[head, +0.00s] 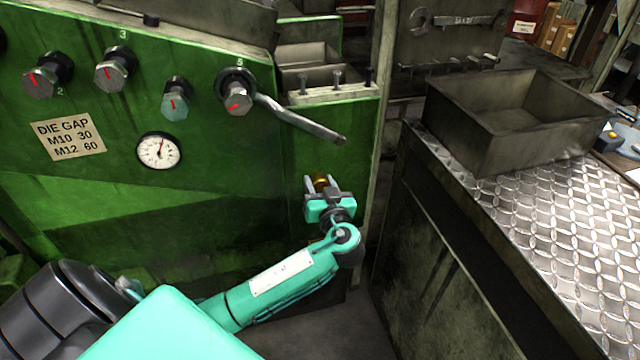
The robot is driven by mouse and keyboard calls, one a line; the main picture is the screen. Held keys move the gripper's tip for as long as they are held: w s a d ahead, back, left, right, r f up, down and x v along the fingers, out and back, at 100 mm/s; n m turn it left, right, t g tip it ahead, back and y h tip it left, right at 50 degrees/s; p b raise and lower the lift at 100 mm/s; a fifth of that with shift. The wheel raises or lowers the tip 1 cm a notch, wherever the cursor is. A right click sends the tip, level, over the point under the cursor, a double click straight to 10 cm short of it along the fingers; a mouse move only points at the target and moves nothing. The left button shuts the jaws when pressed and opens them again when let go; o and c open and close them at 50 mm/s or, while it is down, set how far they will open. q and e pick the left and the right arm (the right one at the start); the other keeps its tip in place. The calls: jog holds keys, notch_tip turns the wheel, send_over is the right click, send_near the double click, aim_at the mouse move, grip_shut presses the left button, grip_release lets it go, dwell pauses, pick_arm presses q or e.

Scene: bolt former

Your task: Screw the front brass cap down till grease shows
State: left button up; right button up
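The front brass cap (320,183) is a small gold-coloured piece low on the right part of the green machine front. My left gripper (321,186) is at the cap, with one finger on each side of it. The fingers stand apart, but I cannot tell whether they touch the cap. The gripper body hides the cap's lower part. No grease can be made out around it. My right gripper is out of view.
A long wrench-like handle (300,121) slants down from knob 5 (236,98), above my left gripper. A dial gauge (159,150) and a DIE GAP plate (68,137) are left. A grey metal bin (480,135) stands on the tread-plate bench (580,225) at right.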

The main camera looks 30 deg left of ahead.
pick_arm(q)
jog(key=c, duration=0.5)
jog(key=shift+m, duration=0.3)
jog(key=shift+m+p, duration=0.3)
jog(key=shift+m, duration=0.2)
jog(key=m+p, duration=0.3)
jog(key=m, duration=0.4)
jog(key=shift+r, duration=0.15)
jog(key=m+p, duration=0.3)
jog(key=m, duration=0.1)
jog(key=shift+m+p, duration=0.75)
jog(key=shift+m, duration=0.85)
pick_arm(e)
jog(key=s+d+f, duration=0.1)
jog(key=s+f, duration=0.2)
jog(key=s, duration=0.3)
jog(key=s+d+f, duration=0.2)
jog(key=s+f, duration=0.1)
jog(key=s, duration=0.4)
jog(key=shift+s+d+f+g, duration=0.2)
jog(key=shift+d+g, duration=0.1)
